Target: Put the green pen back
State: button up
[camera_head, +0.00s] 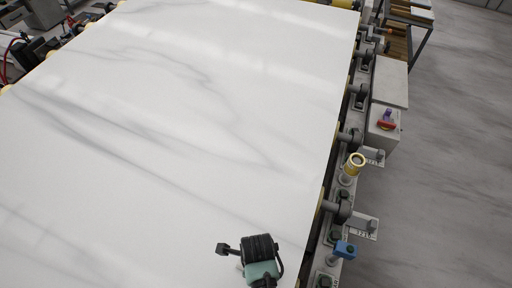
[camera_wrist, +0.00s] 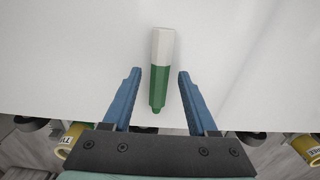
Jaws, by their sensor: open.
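The green pen (camera_wrist: 159,82) lies on the white slab (camera_wrist: 60,60) near its edge, in the wrist view. Its far part is white and its near part is green, narrowing to a small tip. My gripper (camera_wrist: 159,73) is open, with one blue finger on each side of the pen and a gap on both sides. The pen's far end reaches past the fingertips. In the head view the pen is not visible. My arm's wrist part shows at the bottom, over the slab's near right corner.
The slab (camera_head: 170,100) is otherwise bare. Along its right edge run rollers and brackets, with a yellow-topped cylinder (camera_head: 354,164), a blue block (camera_head: 345,249) and a grey box with a red and purple switch (camera_head: 387,120). Open floor (camera_head: 450,160) lies to the right.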

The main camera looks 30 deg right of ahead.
notch_tip(320, 180, up, 12)
jog(key=shift+f, duration=0.25)
jog(key=shift+d, duration=0.1)
